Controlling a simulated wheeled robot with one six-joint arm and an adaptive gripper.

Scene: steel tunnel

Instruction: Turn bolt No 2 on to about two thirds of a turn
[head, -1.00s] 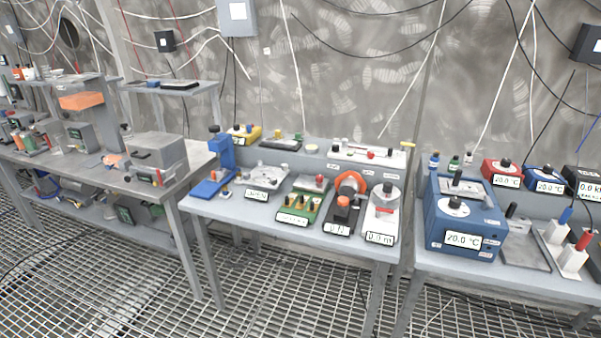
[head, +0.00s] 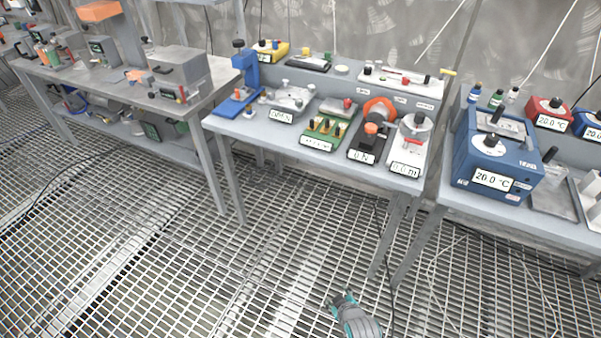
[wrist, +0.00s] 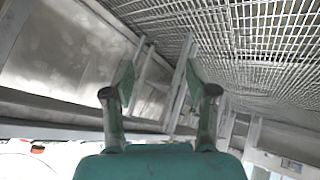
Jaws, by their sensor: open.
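My gripper (head: 343,297) is in the head view at the bottom, low over the grating in front of the middle table, well away from the devices. In the wrist view its two fingers (wrist: 160,78) stand apart with nothing between them. On the middle table are a grey plate device with knobs (head: 289,97) and a green board with brass posts (head: 325,130). Bolt No 2 cannot be singled out; the labels are too small to read surely.
The middle table (head: 240,126) also holds a blue stand (head: 243,82), an orange ring device (head: 378,113) and a white device with a clear cup (head: 413,135). A blue box reading 20.0 °C (head: 497,160) is on the right table. The grating floor (head: 150,250) in front is open.

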